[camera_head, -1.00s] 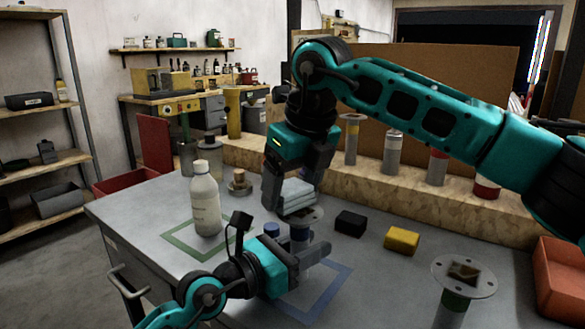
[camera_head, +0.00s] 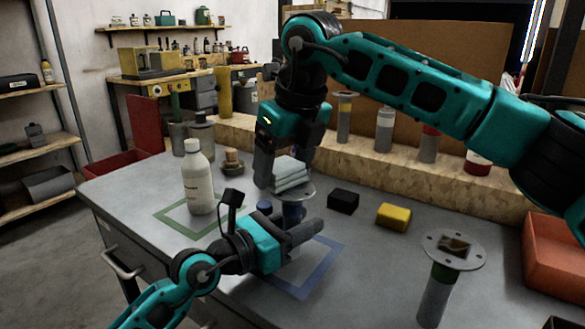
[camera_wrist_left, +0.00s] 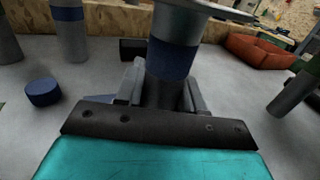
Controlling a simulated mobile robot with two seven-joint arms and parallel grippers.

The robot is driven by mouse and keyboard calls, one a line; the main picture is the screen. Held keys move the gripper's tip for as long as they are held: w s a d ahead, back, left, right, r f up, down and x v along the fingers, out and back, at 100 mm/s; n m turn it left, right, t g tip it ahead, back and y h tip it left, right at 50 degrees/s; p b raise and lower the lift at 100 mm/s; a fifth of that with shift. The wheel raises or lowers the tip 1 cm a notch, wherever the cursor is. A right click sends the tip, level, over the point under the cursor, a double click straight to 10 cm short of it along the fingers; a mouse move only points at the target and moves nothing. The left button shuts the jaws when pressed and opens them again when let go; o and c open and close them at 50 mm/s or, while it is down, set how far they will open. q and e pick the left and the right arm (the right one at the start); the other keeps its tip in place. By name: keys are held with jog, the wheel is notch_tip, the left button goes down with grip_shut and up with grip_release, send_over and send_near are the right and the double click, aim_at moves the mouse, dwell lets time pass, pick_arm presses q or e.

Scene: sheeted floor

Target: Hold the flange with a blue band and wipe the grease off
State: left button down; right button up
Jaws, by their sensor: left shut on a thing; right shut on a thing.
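The flange with a blue band (camera_head: 304,193) stands upright over the blue square on the bench; its disc shows in the head view. Its blue band (camera_wrist_left: 172,60) shows close up in the left wrist view. My left gripper (camera_head: 300,236) is shut on its tube below the band, and both fingers show in the left wrist view (camera_wrist_left: 165,92). My right gripper (camera_head: 282,178) is shut on a folded pale cloth (camera_head: 291,174) at the top of the disc. The cloth and gripper cover part of the disc, so any grease there is hidden.
A white bottle (camera_head: 198,182) stands in the green square. A black block (camera_head: 343,200), a yellow block (camera_head: 393,216) and a green-banded flange (camera_head: 437,290) with a dark patch on top are to the right. A blue cap (camera_wrist_left: 43,92) lies nearby. A red bin (camera_head: 555,255) is at right.

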jog(key=shift+r, duration=3.9)
pick_arm(q)
jog(key=c, duration=0.6)
grip_release()
